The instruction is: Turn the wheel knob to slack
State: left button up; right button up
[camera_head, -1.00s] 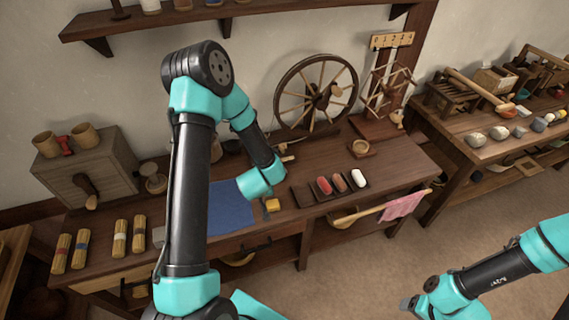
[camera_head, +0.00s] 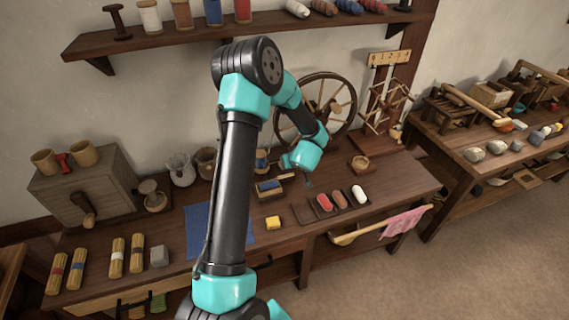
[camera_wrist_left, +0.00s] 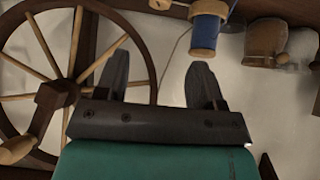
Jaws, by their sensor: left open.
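The spinning wheel (camera_head: 352,103) stands at the back of the dark wooden bench, partly hidden by my left arm. In the left wrist view its rim and spokes (camera_wrist_left: 78,40) fill the left side, with a dark hub (camera_wrist_left: 52,95) and a pale rounded wooden piece (camera_wrist_left: 15,150) by it. I cannot tell which part is the slack knob. My left gripper (camera_wrist_left: 160,82) is open, with nothing between its fingers; the wheel is to their left and a blue spool (camera_wrist_left: 207,30) is ahead of the right finger. In the head view my left fingers cannot be made out clearly.
A skein winder (camera_head: 385,105) stands right of the wheel. A wooden box mill (camera_head: 85,185) stands at the left. A shelf (camera_head: 165,38) hangs above.

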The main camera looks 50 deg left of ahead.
pick_arm(q)
jog(key=x, duration=1.7)
jog(key=shift+f, duration=0.1)
jog(key=shift+c, duration=0.4)
jog(key=c, duration=0.8)
